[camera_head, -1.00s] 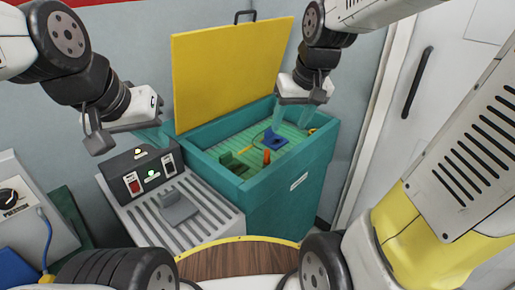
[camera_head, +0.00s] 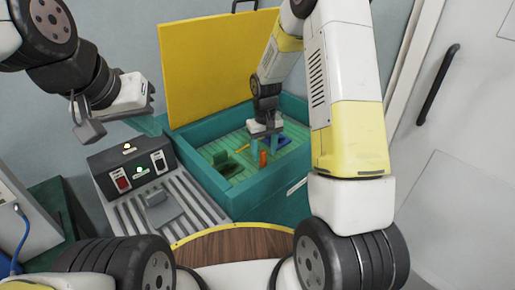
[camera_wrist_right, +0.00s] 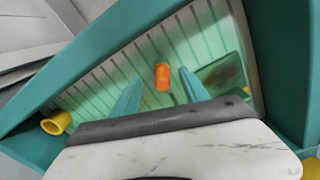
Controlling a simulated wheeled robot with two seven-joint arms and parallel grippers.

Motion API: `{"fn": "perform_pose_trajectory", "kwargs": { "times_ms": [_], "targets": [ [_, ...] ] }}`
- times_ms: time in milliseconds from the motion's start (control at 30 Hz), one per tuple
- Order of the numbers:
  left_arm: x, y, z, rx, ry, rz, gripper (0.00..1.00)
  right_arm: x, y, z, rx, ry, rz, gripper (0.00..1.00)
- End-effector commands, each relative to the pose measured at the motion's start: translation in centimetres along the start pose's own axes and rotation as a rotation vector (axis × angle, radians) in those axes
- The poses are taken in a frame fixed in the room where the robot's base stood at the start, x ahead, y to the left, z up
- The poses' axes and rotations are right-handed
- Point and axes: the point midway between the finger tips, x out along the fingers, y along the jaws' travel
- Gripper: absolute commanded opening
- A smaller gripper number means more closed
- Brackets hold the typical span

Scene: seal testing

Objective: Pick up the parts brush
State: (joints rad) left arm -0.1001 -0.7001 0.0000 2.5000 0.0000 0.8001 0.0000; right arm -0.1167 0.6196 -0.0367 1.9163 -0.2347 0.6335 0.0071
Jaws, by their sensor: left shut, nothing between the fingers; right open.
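An orange upright piece (camera_head: 263,158), possibly the brush's handle, stands in the teal basin (camera_head: 243,207); no bristles can be made out. In the right wrist view the orange piece (camera_wrist_right: 162,77) shows ahead of and between the teal fingers of my right gripper (camera_wrist_right: 160,90), which is open and empty. In the head view my right gripper (camera_head: 266,140) hangs inside the basin, just behind the orange piece. My left gripper (camera_head: 88,127) is shut and empty, above the control panel and away from the basin.
A dark green tray (camera_wrist_right: 222,73) and a yellow ring-shaped part (camera_wrist_right: 57,122) lie in the basin. The yellow lid (camera_head: 215,65) stands open behind. A grey ribbed bench with a switch panel (camera_head: 130,172) is to the left. Basin walls surround my right gripper.

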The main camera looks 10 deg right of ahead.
Motion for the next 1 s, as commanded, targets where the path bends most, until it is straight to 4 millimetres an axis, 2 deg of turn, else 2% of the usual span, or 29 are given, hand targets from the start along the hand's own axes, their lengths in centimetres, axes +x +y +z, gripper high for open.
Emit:
{"fn": "perform_pose_trajectory", "kwargs": {
  "times_ms": [333,633,667,900,933,1000],
  "targets": [
    [0.0,0.0,0.0,0.000,0.000,0.000,0.00,4.8,-0.3,0.2,0.000,-0.001,0.001,0.53],
    [0.0,0.0,0.0,0.000,0.000,0.000,0.00,5.4,-0.3,0.1,0.001,0.002,0.001,0.53],
    [0.0,0.0,0.0,0.000,0.000,0.000,0.00,5.4,-0.3,0.1,0.001,0.001,0.001,0.51],
    [0.0,0.0,0.0,0.000,0.000,0.000,0.00,5.4,-0.3,0.1,0.000,0.002,0.001,0.04],
    [0.0,0.0,0.0,0.000,0.000,0.000,0.00,5.4,-0.3,0.1,0.001,0.002,0.001,0.00],
    [0.0,0.0,0.0,0.000,0.000,0.000,0.00,5.4,-0.3,0.1,0.000,0.002,0.001,0.00]
  ]
}}
